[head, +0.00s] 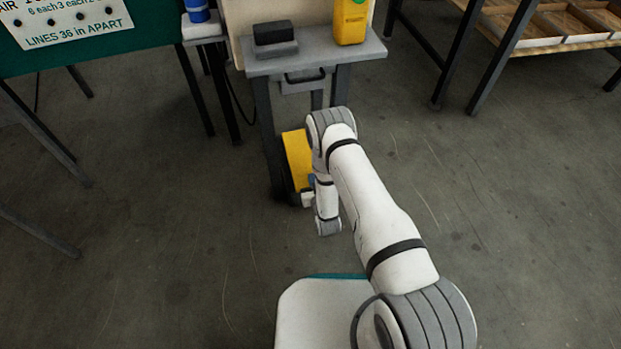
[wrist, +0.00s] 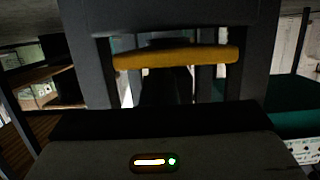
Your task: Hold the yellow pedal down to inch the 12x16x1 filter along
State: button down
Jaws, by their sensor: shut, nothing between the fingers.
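The yellow pedal (head: 297,155) is near the floor under the small grey table, partly covered by my arm in the head view. In the wrist view a yellow bar, apparently the pedal (wrist: 175,57), lies ahead inside a dark frame. My gripper (head: 307,199) is low at the pedal's near end, mostly hidden by my wrist. It is shut and holds nothing. I cannot tell whether it touches the pedal or whether the pedal is pressed. No filter marked 12x16x1 can be made out.
The grey table (head: 372,48) carries a black block (head: 275,33) and a yellow unit (head: 351,22). A green-sided bench (head: 100,52) stands left and a rack with trays (head: 545,30) right. Table legs flank the pedal. The floor (head: 480,200) at right is clear.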

notch_tip(320, 180, up, 3)
jog(key=shift+f+p, duration=0.1)
jog(key=shift+p, duration=0.55)
jog(key=p+v, duration=0.3)
jog(key=v, duration=0.7)
jog(key=shift+a+f, duration=0.25)
jog(key=shift+f, duration=0.1)
jog(key=shift+s, duration=0.15)
